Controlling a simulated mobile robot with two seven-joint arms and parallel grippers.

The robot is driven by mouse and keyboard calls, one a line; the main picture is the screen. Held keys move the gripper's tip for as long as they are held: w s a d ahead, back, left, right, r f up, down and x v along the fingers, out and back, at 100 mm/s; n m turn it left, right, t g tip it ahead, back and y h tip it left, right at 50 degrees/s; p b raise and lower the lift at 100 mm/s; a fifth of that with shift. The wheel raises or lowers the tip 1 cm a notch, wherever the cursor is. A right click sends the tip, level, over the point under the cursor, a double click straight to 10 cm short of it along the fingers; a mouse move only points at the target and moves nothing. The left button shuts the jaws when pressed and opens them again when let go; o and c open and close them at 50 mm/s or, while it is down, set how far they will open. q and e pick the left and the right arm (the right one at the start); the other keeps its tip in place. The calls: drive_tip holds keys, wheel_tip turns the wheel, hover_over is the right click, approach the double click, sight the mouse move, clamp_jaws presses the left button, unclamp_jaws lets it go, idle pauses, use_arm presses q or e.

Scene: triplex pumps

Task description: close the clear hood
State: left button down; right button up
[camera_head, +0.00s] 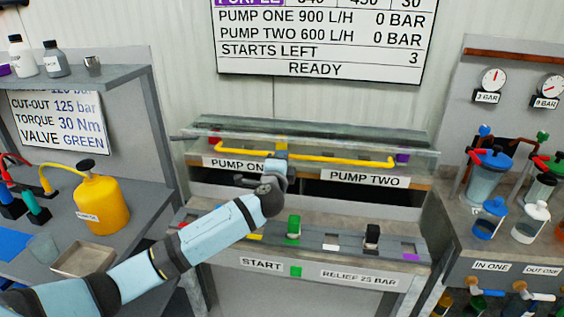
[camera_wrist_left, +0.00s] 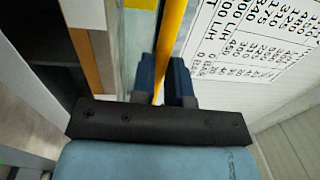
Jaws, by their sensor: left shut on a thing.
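The clear hood (camera_head: 330,140) is a long, see-through, greenish box over the bench at the back wall. A yellow handle bar (camera_head: 340,158) runs along its front. My left gripper (camera_head: 279,158) is at the left-middle part of this bar, its arm reaching up from the lower left. In the left wrist view the two dark blue fingers (camera_wrist_left: 167,85) stand on either side of the yellow bar and are shut on it. Labels reading PUMP ONE and PUMP TWO (camera_head: 365,177) sit under the hood's front. My right gripper is not in view.
Below is a console with a green lever (camera_head: 294,227), a black lever (camera_head: 372,234) and a green START button (camera_head: 296,272). A yellow can (camera_head: 102,205) and tray (camera_head: 84,258) stand left. Jars (camera_head: 487,175) and gauges stand right. A status board (camera_head: 320,40) hangs above.

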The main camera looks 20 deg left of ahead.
use_arm(q)
drive_tip(key=shift+s+f+b, duration=0.1)
drive_tip(key=shift+f+b, duration=0.3)
drive_tip(key=shift+f, duration=0.25)
drive_tip(key=shift+d+f, duration=0.1)
drive_tip(key=shift+f, duration=0.1)
drive_tip(key=c, duration=1.1)
unclamp_jaws()
drive_tip(key=shift+r, duration=0.1)
drive_tip(key=v, duration=1.3)
drive_tip(key=shift+s+d+p, duration=0.15)
drive_tip(key=shift+s+p, duration=0.2)
